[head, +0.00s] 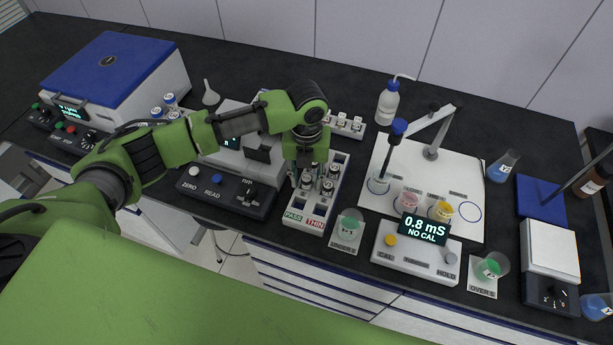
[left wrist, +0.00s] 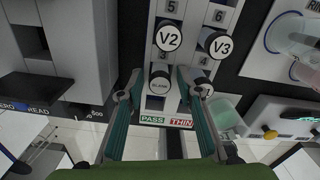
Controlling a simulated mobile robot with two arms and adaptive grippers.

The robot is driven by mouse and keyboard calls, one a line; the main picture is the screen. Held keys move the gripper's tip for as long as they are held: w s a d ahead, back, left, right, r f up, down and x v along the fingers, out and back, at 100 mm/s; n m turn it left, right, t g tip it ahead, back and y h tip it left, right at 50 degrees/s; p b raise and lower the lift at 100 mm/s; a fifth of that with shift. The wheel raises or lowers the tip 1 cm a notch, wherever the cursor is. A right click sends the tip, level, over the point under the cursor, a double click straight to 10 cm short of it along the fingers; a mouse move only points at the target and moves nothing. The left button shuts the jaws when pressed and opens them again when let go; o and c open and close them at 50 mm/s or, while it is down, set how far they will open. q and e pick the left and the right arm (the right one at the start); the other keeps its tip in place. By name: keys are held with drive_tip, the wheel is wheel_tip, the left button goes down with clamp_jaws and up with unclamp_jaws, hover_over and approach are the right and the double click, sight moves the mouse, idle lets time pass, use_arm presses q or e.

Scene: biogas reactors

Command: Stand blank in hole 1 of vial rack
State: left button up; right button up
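The vial rack (head: 291,220) is a pale block with numbered square holes and PASS and THIN labels at its front. In the left wrist view the blank (left wrist: 160,83), a white-capped vial, stands upright just in front of the number 3. A dark empty hole (left wrist: 155,103) shows between it and the PASS label; its number is hidden. My left gripper (head: 305,180) points down over the rack. Its fingers (left wrist: 160,76) are open around the blank, with a small gap on each side. I cannot tell how deep the blank sits. My right gripper is not in view.
Vials V2 (left wrist: 168,38) and V3 (left wrist: 214,44) stand behind, and another capped vial (left wrist: 203,88) is close beside the right finger. A reader with buttons (head: 228,192) is left of the rack. A beaker (head: 349,226) and conductivity meter (head: 415,255) are to its right.

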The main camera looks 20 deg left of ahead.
sight(307, 178)
use_arm(q)
drive_tip(key=shift+r, duration=0.1)
wheel_tip(307, 178, up, 12)
drive_tip(key=b, duration=0.3)
idle(0.4)
